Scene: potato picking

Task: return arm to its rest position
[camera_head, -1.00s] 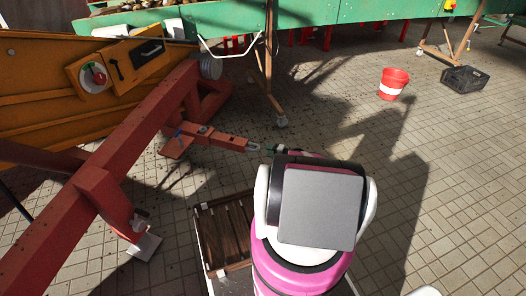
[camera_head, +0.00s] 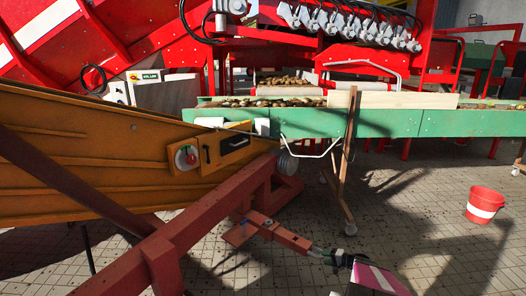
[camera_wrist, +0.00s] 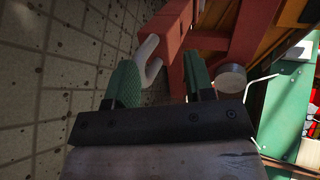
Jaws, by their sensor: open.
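My gripper (camera_head: 330,257) shows small at the bottom of the head view, beyond my magenta arm, close to the end of a red drawbar (camera_head: 280,234). In the wrist view my gripper (camera_wrist: 162,84) has its two green-padded fingers wide apart, with nothing held between them. A pale curved loop (camera_wrist: 148,58) at the end of the red drawbar (camera_wrist: 174,32) shows beyond the gap. I cannot tell how far it is from the fingertips.
A green conveyor (camera_head: 395,123) carrying potatoes crosses the back. An orange machine (camera_head: 90,150) and red beam (camera_head: 215,212) fill the left. A red-and-white bucket (camera_head: 484,205) stands at right on paving. Open paving lies between the bucket and a wheeled wooden stand (camera_head: 342,180).

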